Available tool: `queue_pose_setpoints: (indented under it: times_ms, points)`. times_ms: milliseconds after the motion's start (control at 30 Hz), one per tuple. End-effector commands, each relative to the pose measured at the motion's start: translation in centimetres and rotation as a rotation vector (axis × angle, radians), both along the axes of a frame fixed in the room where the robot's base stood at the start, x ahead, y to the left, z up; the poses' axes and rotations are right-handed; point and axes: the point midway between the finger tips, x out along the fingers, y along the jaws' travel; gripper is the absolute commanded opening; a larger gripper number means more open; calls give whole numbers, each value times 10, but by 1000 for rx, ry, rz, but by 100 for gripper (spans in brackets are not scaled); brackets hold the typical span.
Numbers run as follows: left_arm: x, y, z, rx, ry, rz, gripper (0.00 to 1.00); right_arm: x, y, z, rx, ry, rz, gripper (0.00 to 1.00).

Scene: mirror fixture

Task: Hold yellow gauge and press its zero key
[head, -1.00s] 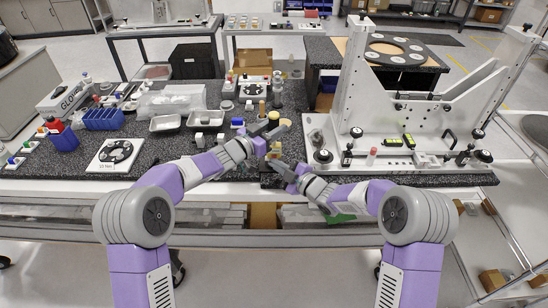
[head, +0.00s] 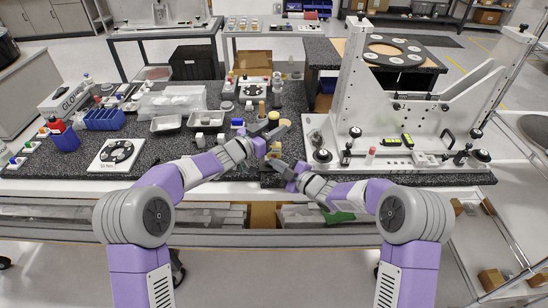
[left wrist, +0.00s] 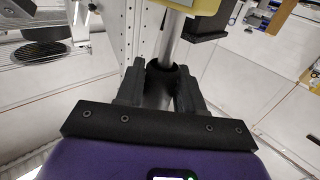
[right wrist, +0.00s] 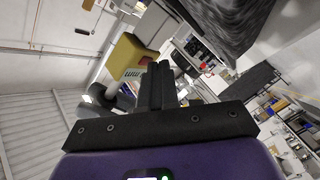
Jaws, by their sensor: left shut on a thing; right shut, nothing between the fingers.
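The yellow gauge (right wrist: 128,58) shows in the right wrist view with part of its face and dark markings. Its yellow body (left wrist: 200,5) is cut off at the top of the left wrist view. My left gripper (left wrist: 170,76) is shut on the gauge's metal stem (left wrist: 172,40), below the yellow body. I cannot make out the zero key.
A white fixture (head: 390,135) with a tall frame stands on the right of the dark table. Trays (head: 166,124), a blue bin (head: 65,140) and a white plate with a black ring (head: 100,155) are at left. Small parts crowd the table behind my grippers.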

Motion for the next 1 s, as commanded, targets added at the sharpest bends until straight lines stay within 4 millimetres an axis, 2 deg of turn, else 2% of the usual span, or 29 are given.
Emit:
queue_pose_setpoints:
  times_ms: [33, 833, 1000]
  points:
    - [0, -1, 2, -4, -4, -2, 0, 4, -1, 6, -3, -26, -2, 0]
    - [0, -1, 2, -3, -3, -1, 0, -7, -1, 7, -1, -26, -2, 0]
    - [0, 0, 2, -3, -3, -1, 0, -20, -1, 6, -1, -20, -2, 0]
